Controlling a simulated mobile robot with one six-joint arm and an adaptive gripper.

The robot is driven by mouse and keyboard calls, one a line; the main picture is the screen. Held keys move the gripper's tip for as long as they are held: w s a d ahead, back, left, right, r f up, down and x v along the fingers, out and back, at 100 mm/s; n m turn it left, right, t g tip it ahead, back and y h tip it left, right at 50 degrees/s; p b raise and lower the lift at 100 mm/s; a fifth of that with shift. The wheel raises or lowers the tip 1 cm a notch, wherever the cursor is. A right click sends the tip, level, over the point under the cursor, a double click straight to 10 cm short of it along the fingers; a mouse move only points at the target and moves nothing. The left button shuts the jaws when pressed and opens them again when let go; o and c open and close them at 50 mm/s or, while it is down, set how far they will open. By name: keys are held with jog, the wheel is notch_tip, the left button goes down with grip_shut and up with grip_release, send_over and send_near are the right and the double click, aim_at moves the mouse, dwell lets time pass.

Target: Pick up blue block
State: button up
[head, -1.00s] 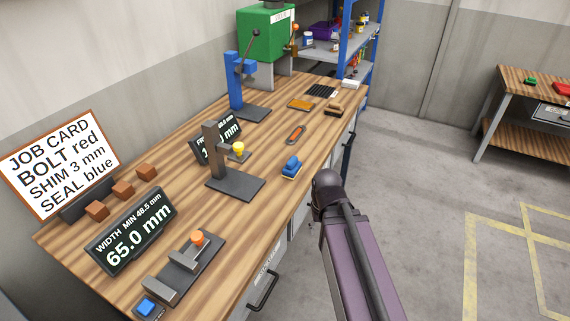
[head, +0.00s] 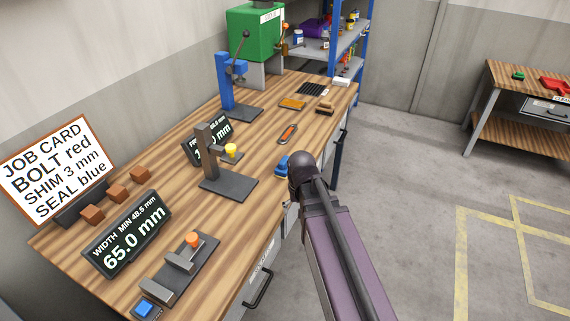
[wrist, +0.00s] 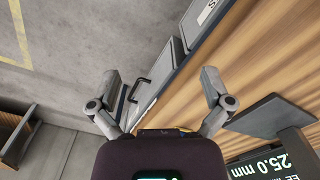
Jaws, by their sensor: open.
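A blue block (head: 282,167) lies near the right edge of the wooden workbench (head: 262,199), in the head view. My arm's dark wrist partly hides it on its right side. I cannot make it out in the wrist view. My gripper (wrist: 160,75) is open and empty in the wrist view, with its two fingers spread wide above the bench edge and the drawer fronts. In the head view my gripper's fingers are hidden behind my arm.
A dark stand with a yellow knob (head: 231,150) is left of the block. An orange-and-black tool (head: 288,133) lies behind it. A small blue square piece (head: 146,308) is at the near left. Open floor (head: 420,200) lies to the right.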

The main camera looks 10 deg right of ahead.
aim_at(284, 159)
jog(key=w+r+m+p, duration=0.3)
jog(key=w+r+p, duration=0.2)
jog(key=w, duration=0.7)
jog(key=w+r+m+p, duration=0.3)
jog(key=w+r+p, duration=0.2)
jog(key=w, duration=0.7)
jog(key=shift+a+r+p, duration=0.2)
jog(key=shift+r+p, duration=0.15)
jog(key=shift+r, duration=0.55)
jog(key=shift+w, duration=0.1)
notch_tip(284, 159, down, 9)
jog(key=b, duration=0.8)
jog(key=shift+r+b, duration=0.2)
jog(key=shift+b, duration=0.1)
jog(key=shift+f, duration=0.15)
notch_tip(284, 159, down, 5)
jog(key=b, duration=0.5)
jog(key=shift+d, duration=0.15)
